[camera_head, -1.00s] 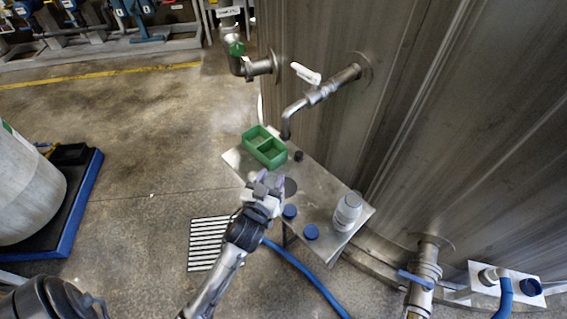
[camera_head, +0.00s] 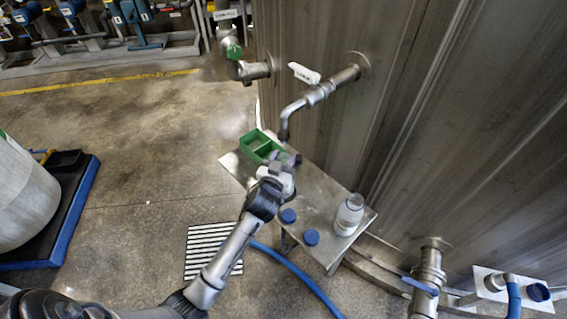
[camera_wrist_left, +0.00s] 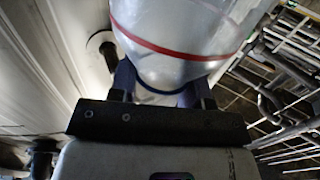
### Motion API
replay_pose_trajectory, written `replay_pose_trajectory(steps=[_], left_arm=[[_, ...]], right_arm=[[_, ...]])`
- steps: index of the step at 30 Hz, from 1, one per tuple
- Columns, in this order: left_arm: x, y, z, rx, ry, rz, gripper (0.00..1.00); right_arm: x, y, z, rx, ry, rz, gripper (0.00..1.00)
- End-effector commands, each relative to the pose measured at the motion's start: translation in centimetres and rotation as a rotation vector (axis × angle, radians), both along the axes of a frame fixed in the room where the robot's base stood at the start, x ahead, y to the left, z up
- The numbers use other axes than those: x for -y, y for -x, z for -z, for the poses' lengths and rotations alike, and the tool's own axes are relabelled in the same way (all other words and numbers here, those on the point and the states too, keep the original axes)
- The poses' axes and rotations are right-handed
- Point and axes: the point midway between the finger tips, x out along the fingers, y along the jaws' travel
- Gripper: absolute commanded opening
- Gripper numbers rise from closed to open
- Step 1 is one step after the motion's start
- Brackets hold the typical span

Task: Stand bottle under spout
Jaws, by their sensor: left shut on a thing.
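My left gripper (camera_head: 283,166) is at the steel shelf (camera_head: 318,199), just below the bent spout (camera_head: 285,129) in the head view. It is shut on a clear bottle (camera_wrist_left: 180,35) with a red line and a blue line around it, which fills the upper middle of the left wrist view. The fingers (camera_wrist_left: 160,88) hold it from both sides near the blue line. In the head view the gripper mostly hides the bottle. I cannot tell if its base touches the shelf or if it is exactly under the spout. My right gripper is not in view.
A green divided tray (camera_head: 250,141) sits at the shelf's far left, close to the gripper. Two blue caps (camera_head: 288,215) (camera_head: 311,237) lie near the front edge. The tank wall (camera_head: 400,110) rises behind.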

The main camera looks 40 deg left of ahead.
Motion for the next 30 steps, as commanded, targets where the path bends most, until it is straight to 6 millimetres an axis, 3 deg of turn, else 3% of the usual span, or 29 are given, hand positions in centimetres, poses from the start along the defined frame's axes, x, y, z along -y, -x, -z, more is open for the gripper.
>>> replay_pose_trajectory(steps=[1,15,16,23,30], left_arm=[[0.01,0.01,0.81,-0.001,-0.002,0.000,0.03],[0.01,0.02,1.31,0.001,0.000,0.000,0.03],[0.00,0.02,1.18,0.001,-0.001,0.000,0.47],[0.00,0.02,1.17,0.001,-0.001,0.000,0.69],[0.00,0.02,1.08,0.001,-0.001,0.000,0.69]], right_arm=[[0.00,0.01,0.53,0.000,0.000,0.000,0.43],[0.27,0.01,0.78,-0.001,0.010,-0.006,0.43],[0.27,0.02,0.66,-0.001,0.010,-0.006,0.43],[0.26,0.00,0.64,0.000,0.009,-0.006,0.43],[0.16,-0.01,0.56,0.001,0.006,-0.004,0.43]])
